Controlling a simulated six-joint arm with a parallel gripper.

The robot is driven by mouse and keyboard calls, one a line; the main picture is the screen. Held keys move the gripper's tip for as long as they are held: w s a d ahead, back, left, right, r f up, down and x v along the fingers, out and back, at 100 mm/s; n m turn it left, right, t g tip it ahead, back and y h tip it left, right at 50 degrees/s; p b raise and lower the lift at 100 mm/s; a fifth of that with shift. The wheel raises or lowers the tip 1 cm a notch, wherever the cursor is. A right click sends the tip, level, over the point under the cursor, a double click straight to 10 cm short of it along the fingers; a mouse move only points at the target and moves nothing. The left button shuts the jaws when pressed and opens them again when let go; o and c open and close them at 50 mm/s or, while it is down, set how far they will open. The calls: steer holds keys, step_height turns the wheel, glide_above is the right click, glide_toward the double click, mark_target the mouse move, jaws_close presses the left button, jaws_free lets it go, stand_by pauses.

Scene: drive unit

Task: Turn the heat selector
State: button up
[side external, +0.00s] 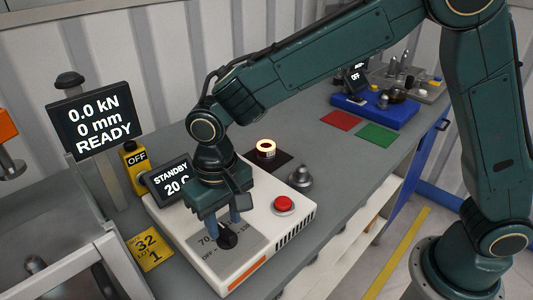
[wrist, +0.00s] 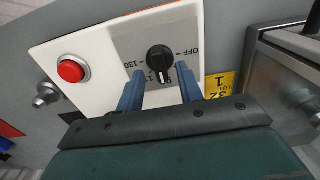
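The heat selector (wrist: 160,57) is a round black knob on a grey dial plate (wrist: 190,32) with OFF, 130 and other partly hidden labels. In the wrist view its white mark points toward the bottom of the picture. My gripper (wrist: 160,73) has two blue fingers spread apart, one on each side of the knob's near edge, with gaps between fingers and knob. In the side view my gripper (side external: 235,224) points down over the knob (side external: 228,239) and partly hides the dial. The unit's display (side external: 172,180) reads STANDBY and 20 C.
A red button (side external: 283,204) and a grey metal knob (side external: 300,178) sit on and near the white housing (side external: 188,244). A glowing ring (side external: 266,149) is behind. A yellow OFF box (side external: 134,161), a READY screen (side external: 93,118) and a metal frame stand left.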

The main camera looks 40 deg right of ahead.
mark_target(225, 229)
step_height(225, 229, up, 12)
stand_by(0.5)
